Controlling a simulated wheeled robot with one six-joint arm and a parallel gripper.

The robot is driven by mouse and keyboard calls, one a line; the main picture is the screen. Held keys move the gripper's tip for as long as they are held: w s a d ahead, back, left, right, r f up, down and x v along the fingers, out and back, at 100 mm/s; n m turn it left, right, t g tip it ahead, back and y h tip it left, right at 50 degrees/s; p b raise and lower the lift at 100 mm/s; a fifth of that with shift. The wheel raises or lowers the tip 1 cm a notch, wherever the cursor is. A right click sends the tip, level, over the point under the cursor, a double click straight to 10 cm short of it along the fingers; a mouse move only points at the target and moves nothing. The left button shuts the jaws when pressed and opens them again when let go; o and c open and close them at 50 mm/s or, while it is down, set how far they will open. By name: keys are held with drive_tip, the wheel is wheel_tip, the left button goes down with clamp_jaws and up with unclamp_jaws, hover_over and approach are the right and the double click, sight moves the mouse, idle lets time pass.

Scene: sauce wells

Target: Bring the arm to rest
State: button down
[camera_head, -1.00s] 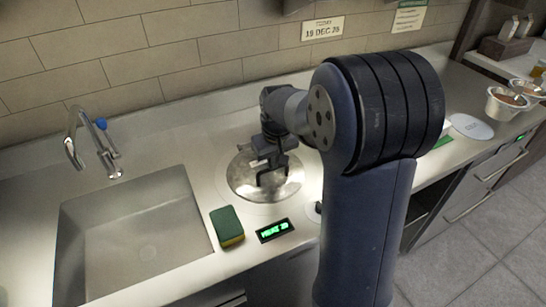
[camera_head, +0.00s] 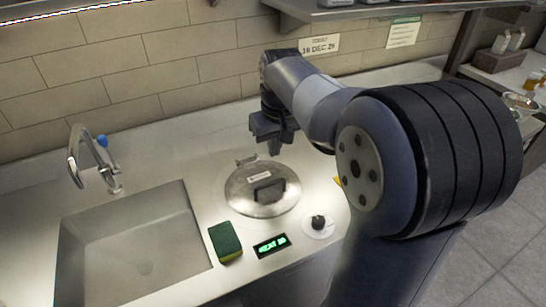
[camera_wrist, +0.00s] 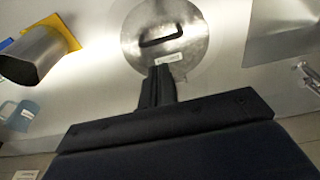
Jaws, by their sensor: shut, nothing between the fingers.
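My gripper (camera_head: 274,146) is raised above the counter, just behind and above a round metal lid (camera_head: 240,197) with a dark handle. In the wrist view my gripper (camera_wrist: 158,72) is shut, its fingers together with nothing between them. The lid (camera_wrist: 190,50) shows beyond the fingertips there, apart from them, with its handle free. My arm reaches in from the right and hides part of the counter behind it.
A sink (camera_head: 130,245) with a tap (camera_head: 85,160) is at the left. A green and yellow sponge (camera_head: 225,241), a lit display (camera_head: 271,245) and a knob (camera_head: 318,223) stand in front of the lid. A metal container (camera_wrist: 35,55) and a blue jug (camera_wrist: 20,115) show in the wrist view. A shelf (camera_head: 340,14) hangs above.

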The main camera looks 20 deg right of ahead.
drive_tip(key=shift+r, duration=0.3)
hover_over(271, 185)
drive_tip(key=f, duration=1.1)
drive_tip(key=shift+s+f, duration=0.3)
drive_tip(key=shift+s, duration=0.1)
drive_tip(key=shift+w+f+b, duration=0.15)
drive_tip(key=shift+f+b, duration=0.5)
drive_tip(key=shift+f, duration=0.1)
drive_tip(key=shift+r, duration=0.15)
